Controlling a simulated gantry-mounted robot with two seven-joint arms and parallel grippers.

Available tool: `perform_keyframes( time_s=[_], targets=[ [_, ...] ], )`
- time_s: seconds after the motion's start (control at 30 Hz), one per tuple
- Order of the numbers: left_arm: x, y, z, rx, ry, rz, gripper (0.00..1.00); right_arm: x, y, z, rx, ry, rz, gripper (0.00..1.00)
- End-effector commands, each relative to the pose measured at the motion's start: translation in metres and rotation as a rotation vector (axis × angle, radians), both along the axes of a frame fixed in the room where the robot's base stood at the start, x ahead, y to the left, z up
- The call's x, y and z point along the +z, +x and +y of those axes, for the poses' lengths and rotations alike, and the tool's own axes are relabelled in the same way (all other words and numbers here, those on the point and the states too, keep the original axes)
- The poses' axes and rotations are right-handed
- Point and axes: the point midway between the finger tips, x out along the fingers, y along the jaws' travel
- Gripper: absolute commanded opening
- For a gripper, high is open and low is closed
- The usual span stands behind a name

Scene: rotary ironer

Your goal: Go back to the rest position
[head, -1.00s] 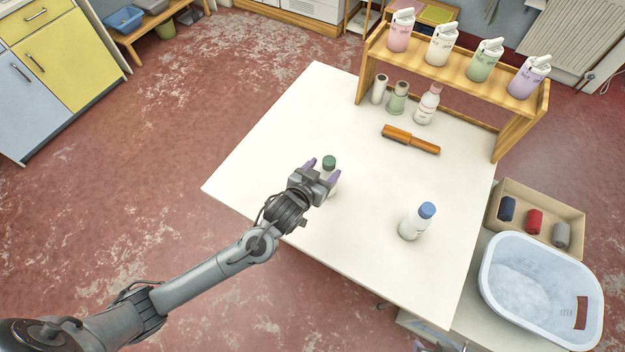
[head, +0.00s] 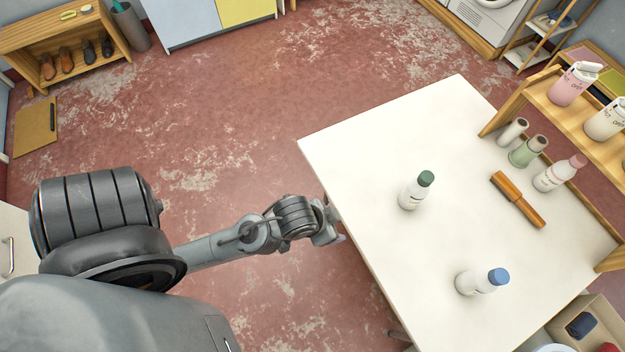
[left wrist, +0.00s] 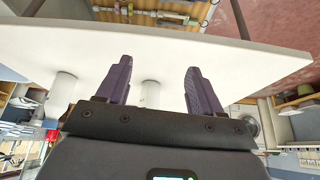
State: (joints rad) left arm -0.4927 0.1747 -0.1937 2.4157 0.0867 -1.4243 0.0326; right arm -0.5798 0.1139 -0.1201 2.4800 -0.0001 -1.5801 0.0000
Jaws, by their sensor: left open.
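My left gripper (head: 338,238) is beside the left edge of the white table in the head view, clear of the bottles. In the left wrist view its two purple fingers (left wrist: 156,85) are apart with nothing between them. A white bottle with a green cap (head: 416,190) stands upright on the table (head: 400,150). A white bottle with a blue cap (head: 482,281) stands nearer the front. My right gripper is in neither current view.
An orange-brown roller-like tool (head: 517,199) lies on the table near several bottles by the wooden shelf (head: 548,105). A cardboard box (head: 590,330) with rolled cloths is at the lower right. The red floor (head: 230,130) left of the table is open.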

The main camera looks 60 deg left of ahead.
Motion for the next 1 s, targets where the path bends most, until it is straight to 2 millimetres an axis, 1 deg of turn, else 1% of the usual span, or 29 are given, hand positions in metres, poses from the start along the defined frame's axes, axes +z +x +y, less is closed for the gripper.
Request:
perform_keyframes(
  time_s=[0.03, 0.1, 0.2, 0.5, 0.63, 0.77, 0.87, 0.97, 1.0],
  targets=[
    [-0.002, -0.019, 0.005, -0.004, 0.011, 0.058, 0.66, 0.0, 0.0, 0.0, 0.0, 0.0, 0.0, 0.43],
    [-0.004, -0.036, 0.011, -0.012, 0.027, 0.118, 0.66, 0.0, 0.0, 0.0, 0.0, 0.0, 0.0, 0.43],
    [-0.005, -0.049, 0.015, -0.019, 0.042, 0.16, 0.66, 0.0, 0.0, 0.0, 0.0, 0.0, 0.0, 0.43],
    [-0.004, -0.05, 0.016, -0.021, 0.044, 0.166, 0.66, 0.0, 0.0, -0.002, 0.004, -0.007, 0.0, 0.43],
    [0.004, -0.05, 0.016, -0.02, 0.043, 0.165, 0.66, 0.007, 0.0, -0.002, 0.007, -0.011, 0.001, 0.43],
    [0.023, -0.05, 0.016, -0.02, 0.043, 0.165, 0.66, 0.026, -0.001, -0.003, 0.007, -0.011, 0.001, 0.43],
    [0.045, -0.05, 0.016, -0.02, 0.043, 0.165, 0.66, 0.049, -0.001, -0.003, 0.007, -0.011, 0.002, 0.43],
    [0.073, -0.05, 0.016, -0.02, 0.043, 0.165, 0.66, 0.077, 0.0, -0.002, 0.006, -0.01, 0.002, 0.43],
    [0.085, -0.05, 0.015, -0.02, 0.043, 0.165, 0.66, 0.089, 0.0, -0.002, 0.006, -0.01, 0.002, 0.43]
  ],
)
